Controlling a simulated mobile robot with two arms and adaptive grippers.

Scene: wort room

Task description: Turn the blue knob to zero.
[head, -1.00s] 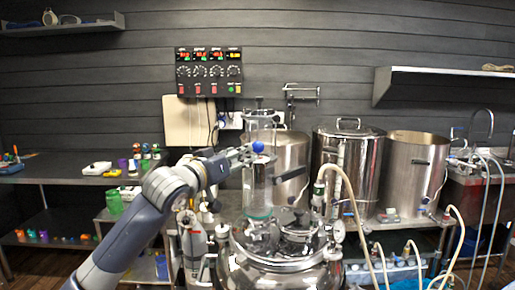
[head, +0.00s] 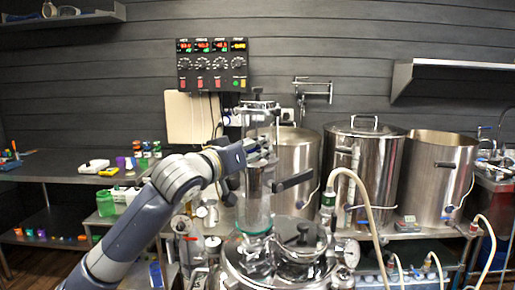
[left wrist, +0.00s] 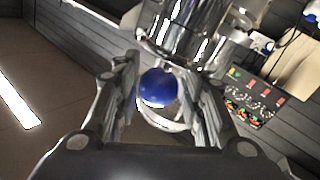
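The blue knob (left wrist: 157,88) is a round ball in the left wrist view, between the two fingers of my left gripper (left wrist: 160,85). The fingers are apart, with one on each side of the ball; I cannot tell whether either touches it. In the head view my left gripper (head: 258,150) is at the upper part of a glass cylinder (head: 257,200) on the steel vessel, and it hides the knob. My right gripper is not in view.
A polished steel vessel (head: 270,272) stands below the cylinder. A black handle (head: 294,181) sticks out right of the cylinder. Large steel pots (head: 372,180) stand behind. A control panel (head: 212,66) hangs on the wall. A hose (head: 362,205) curves at the right.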

